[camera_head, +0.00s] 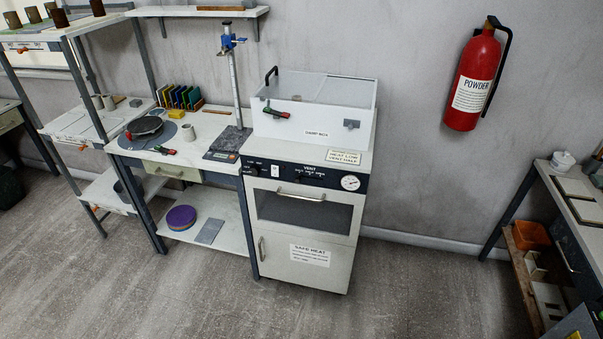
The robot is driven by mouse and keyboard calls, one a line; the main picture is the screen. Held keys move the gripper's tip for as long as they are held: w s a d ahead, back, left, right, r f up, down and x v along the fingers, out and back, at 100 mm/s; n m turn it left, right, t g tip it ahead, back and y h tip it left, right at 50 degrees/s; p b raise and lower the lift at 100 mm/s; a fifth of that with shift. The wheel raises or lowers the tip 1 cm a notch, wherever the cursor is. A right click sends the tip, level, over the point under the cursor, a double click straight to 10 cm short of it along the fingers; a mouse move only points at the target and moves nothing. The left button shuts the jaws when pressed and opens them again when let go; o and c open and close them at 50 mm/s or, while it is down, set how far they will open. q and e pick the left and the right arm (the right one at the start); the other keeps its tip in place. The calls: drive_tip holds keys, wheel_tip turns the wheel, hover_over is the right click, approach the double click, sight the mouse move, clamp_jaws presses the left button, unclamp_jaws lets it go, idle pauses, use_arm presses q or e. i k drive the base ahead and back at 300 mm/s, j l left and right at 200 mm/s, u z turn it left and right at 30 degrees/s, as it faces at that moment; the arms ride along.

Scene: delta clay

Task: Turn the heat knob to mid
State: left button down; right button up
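A white oven-like cabinet (303,255) stands against the wall near the middle of the view. Its dark control panel (325,178) runs along the top front edge. A small dark knob (253,170) sits at the panel's left end; its label and pointer are too small to read surely. A vent knob (304,177) sits near the panel's middle. A round white gauge (350,183) is at the right end. A sign (343,157) above the panel reads "HEAT LOW VENT HALF". Neither of my grippers is in view.
A lidded white damp box (310,122) stands on the cabinet. A workbench (200,148) with a height gauge (233,90) adjoins it at left. A fire extinguisher (474,80) hangs on the wall. Another bench (580,205) is at far right. The floor (240,310) in front is clear.

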sight(254, 171)
drive_tip(key=i+j, duration=0.2)
drive_tip(key=j, duration=0.2)
drive_tip(key=i+j, duration=0.2)
drive_tip(key=j, duration=0.2)
drive_tip(key=i+j, duration=0.25)
drive_tip(key=j, duration=0.15)
drive_tip(key=i+j, duration=0.2)
drive_tip(key=j, duration=0.2)
drive_tip(key=i+j, duration=0.2)
drive_tip(key=j, duration=0.25)
drive_tip(key=i+j, duration=0.2)
drive_tip(key=j, duration=0.2)
drive_tip(key=i+j, duration=0.2)
drive_tip(key=j, duration=0.2)
